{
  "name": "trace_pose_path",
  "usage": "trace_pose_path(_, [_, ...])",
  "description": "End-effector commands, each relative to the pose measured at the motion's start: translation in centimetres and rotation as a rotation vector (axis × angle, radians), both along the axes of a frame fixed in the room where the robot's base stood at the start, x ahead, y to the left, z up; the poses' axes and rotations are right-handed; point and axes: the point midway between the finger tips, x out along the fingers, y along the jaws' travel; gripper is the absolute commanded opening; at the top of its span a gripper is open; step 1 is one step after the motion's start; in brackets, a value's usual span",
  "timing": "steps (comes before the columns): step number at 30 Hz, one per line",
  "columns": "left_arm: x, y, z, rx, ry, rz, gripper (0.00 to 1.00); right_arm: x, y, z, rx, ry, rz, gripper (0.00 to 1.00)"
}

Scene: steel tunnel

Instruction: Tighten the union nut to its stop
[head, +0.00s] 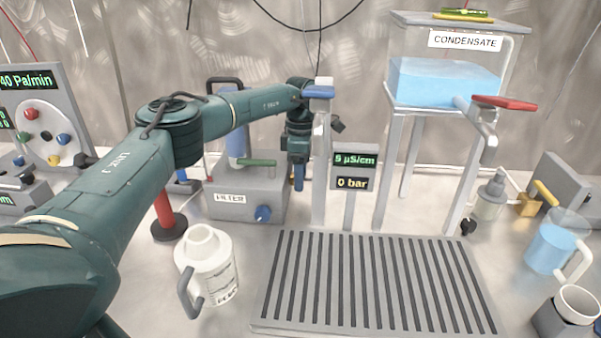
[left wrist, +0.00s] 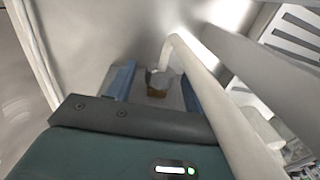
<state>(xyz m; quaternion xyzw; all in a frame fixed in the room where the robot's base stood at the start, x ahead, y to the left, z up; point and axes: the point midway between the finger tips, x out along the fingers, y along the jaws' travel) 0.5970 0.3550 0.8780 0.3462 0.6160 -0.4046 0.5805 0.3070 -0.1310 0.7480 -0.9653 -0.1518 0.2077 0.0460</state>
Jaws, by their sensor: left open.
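My left gripper (head: 298,182) points down behind the drain grate, between the filter unit and the grey post. In the left wrist view its two blue fingers (left wrist: 157,88) are open and apart. Between them, farther along, is a small fitting with a grey top and a brass-brown lower part (left wrist: 158,87), which looks like the union nut. A white pipe (left wrist: 185,52) curves up from it and passes right of the gripper. I cannot tell whether the fingers touch the fitting. In the head view I cannot make out the nut. My right gripper is out of view.
The filter unit (head: 232,185) stands left of the gripper, and a display post (head: 354,168) reading 0 bar stands right. A condensate tank (head: 445,80) stands on legs. A white jug (head: 207,262) is front left of the slatted grate (head: 375,285), which is bare.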

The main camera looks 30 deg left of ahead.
Motion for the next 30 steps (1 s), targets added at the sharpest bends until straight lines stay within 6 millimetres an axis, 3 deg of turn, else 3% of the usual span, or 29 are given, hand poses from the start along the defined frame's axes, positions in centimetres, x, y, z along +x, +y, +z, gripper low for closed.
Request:
trace_pose_path(6, [0.0,0.0,0.1,0.001,0.0,0.0,0.52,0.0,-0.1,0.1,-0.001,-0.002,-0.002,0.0])
trace_pose_path(10, [0.1,0.1,1.1,0.001,-0.001,0.001,0.52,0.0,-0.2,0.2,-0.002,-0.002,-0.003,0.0])
trace_pose_path(22, [0.9,0.4,9.7,0.0,-0.003,0.0,0.52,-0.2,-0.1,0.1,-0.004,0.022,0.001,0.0])
trace_pose_path(30, [1.1,0.5,12.8,0.0,0.0,0.0,0.52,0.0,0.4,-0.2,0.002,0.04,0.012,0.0])
